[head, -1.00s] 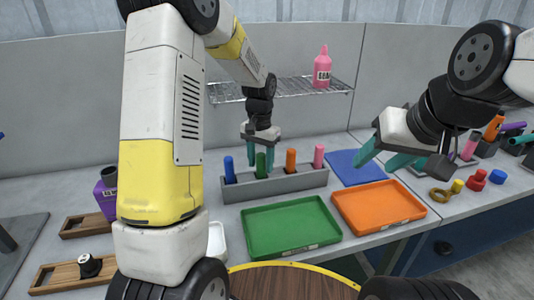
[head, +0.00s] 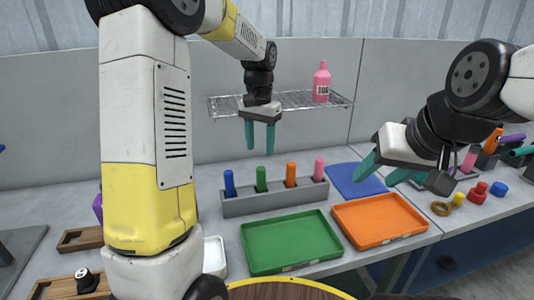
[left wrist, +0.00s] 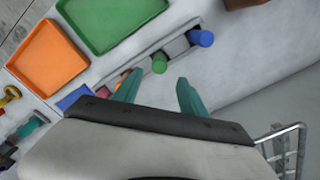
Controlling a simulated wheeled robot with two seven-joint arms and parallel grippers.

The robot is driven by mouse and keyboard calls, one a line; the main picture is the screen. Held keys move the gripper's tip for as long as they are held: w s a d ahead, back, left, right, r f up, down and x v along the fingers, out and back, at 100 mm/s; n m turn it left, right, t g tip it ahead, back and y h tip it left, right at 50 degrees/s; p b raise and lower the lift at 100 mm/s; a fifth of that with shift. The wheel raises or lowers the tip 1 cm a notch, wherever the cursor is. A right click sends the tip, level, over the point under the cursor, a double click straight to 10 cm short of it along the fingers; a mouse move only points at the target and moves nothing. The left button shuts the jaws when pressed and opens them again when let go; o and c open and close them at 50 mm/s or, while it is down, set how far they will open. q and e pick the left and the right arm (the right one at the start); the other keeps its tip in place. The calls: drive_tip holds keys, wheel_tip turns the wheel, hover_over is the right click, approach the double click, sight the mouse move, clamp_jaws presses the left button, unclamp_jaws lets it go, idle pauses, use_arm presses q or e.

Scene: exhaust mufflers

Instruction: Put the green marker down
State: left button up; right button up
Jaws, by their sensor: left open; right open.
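The green marker (head: 262,179) stands upright in the grey holder (head: 275,202), between the blue marker (head: 229,183) and the orange marker (head: 291,174). A pink marker (head: 319,169) stands at the holder's right end. My left gripper (head: 260,140) is open and empty, above the holder and apart from the green marker. In the left wrist view the green marker (left wrist: 159,63) shows beyond and between the open fingers (left wrist: 157,90). My right gripper (head: 383,173) is open and empty, above the area of the blue mat and orange tray.
A green tray (head: 292,240) and an orange tray (head: 380,219) lie in front of the holder. A blue mat (head: 354,179) lies to its right. A wire shelf (head: 285,103) with a pink bottle (head: 321,82) hangs behind my left gripper.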

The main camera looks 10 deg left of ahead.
use_arm(q)
drive_tip(key=shift+r, duration=0.45)
drive_tip(key=s+a+r+n+t+h, duration=0.1)
drive_tip(key=s+r+n+t, duration=0.1)
drive_tip(key=s, duration=1)
drive_tip(key=s+a+r+n+t+h, duration=0.1)
drive_tip(key=s+r+t, duration=0.3)
drive_tip(key=s, duration=0.8)
drive_tip(key=shift+a+r+n, duration=0.3)
drive_tip(key=shift+r+n, duration=0.1)
drive_tip(key=shift+r, duration=0.15)
